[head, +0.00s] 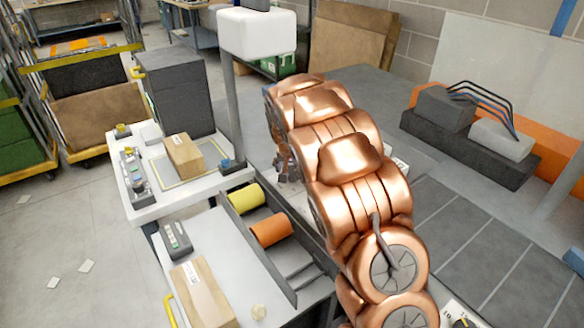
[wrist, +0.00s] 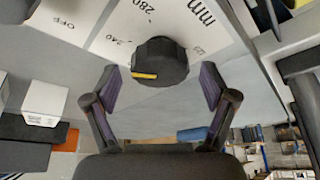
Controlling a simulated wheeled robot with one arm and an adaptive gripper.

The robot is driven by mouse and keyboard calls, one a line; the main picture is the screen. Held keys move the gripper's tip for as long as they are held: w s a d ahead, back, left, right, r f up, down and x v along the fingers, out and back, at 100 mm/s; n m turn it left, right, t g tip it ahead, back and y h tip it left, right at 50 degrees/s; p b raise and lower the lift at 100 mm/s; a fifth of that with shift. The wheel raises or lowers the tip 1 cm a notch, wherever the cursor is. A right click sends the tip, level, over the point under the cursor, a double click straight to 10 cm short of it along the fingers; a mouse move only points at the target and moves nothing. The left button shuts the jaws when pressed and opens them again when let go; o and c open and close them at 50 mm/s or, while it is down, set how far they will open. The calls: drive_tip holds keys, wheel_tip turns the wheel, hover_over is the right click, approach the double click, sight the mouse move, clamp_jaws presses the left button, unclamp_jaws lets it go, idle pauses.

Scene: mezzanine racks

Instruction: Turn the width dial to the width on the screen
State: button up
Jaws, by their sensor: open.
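The width dial (wrist: 160,62) is a round black knob with a yellow pointer on a pale panel in the wrist view. Its pointer is turned to the picture's left, below the 240 mark. Marks reading 240, 280 and "mm" show above it, and "OFF" is at upper left. My gripper (wrist: 161,86) is open, with a dark finger on each side of the dial and not closed on it. In the head view my arm hides the dial and most of the gripper. A white box on a post (head: 257,33) may be the screen; no number shows on it.
A white bench (head: 150,208) holds a cardboard box (head: 184,155) and a small control box (head: 133,170). Yellow (head: 246,198) and orange rollers (head: 271,230) lie beside my arm. Another carton (head: 203,292) is at the front. Open floor is at left.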

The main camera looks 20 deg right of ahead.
drive_tip(key=shift+a, duration=0.1)
drive_tip(key=c, duration=1.2)
drive_tip(key=shift+n+b, duration=0.4)
drive_tip(key=shift+f+n+t+y+b, duration=0.15)
drive_tip(key=shift+n+t+y+b, duration=0.25)
drive_tip(key=shift+n+b, duration=0.55)
drive_tip(key=shift+o, duration=0.2)
drive_tip(key=n+y+b, duration=0.1)
drive_tip(key=n, duration=0.1)
drive_tip(key=n+b, duration=0.2)
drive_tip(key=shift+d+n+y, duration=0.2)
drive_tip(key=shift+n+y, duration=0.05)
drive_tip(key=shift+y, duration=0.15)
drive_tip(key=shift+d+n+y+b, duration=0.15)
drive_tip(key=shift+n+y+b, duration=0.75)
drive_tip(key=shift+n+b, duration=1.05)
drive_tip(key=shift+r+n+p, duration=0.2)
drive_tip(key=shift+n+p, duration=0.15)
drive_tip(key=shift+n, duration=0.1)
